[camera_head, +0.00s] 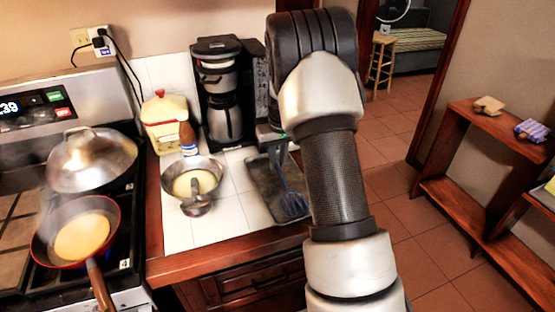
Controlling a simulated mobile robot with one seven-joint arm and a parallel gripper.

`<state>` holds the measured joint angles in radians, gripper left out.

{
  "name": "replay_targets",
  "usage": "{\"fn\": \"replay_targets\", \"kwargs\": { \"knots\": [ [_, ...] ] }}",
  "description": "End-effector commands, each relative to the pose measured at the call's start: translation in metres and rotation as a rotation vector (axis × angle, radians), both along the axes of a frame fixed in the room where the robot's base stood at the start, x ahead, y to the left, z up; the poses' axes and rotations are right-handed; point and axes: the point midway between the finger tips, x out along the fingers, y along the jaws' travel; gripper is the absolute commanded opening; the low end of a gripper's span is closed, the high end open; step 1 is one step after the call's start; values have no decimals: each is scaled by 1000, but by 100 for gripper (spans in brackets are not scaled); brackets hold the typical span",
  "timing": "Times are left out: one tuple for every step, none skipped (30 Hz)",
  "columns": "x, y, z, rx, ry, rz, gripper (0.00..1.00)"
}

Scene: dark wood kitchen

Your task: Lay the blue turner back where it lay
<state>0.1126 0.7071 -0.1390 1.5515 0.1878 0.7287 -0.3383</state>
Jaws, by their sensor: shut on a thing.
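The blue turner (292,204) has a slotted blue head and a thin shaft. Its head is lower right, over the dark grey tray (257,203) on the white tiled counter. I cannot tell whether the head touches the tray. My gripper (277,138) is above the far part of the tray, shut on the turner's upper end. My arm hides part of the gripper and the tray's right side.
A coffee maker (218,90) stands behind the tray. A bowl of yellow batter (207,170) with a ladle (196,205) is to the left, near a bottle (188,140). A pan with a pancake (82,237) and a domed lid (92,160) sit on the stove.

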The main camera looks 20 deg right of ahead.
Motion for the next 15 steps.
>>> {"fn": "replay_targets", "kwargs": {
  "knots": [
    [0,0,-1,0,1,0,0],
    [0,0,-1,0,1,0,0],
    [-1,0,-1,0,1,0,0],
    [-1,0,-1,0,2,0,0],
    [-1,0,-1,0,2,-1,0],
    [-1,0,-1,0,2,-1,17],
    [-1,0,-1,0,2,-1,22],
    [-1,0,-1,0,2,-1,28],
    [-1,0,-1,0,2,-1,34],
    [-1,0,-1,0,2,-1,38],
    [-1,0,-1,0,2,-1,38],
    [-1,0,-1,0,2,-1,38],
    [-1,0,-1,0,2,-1,38],
    [-1,0,-1,0,2,-1,38],
    [0,0,-1,0,2,-1,38]
  ]
}}
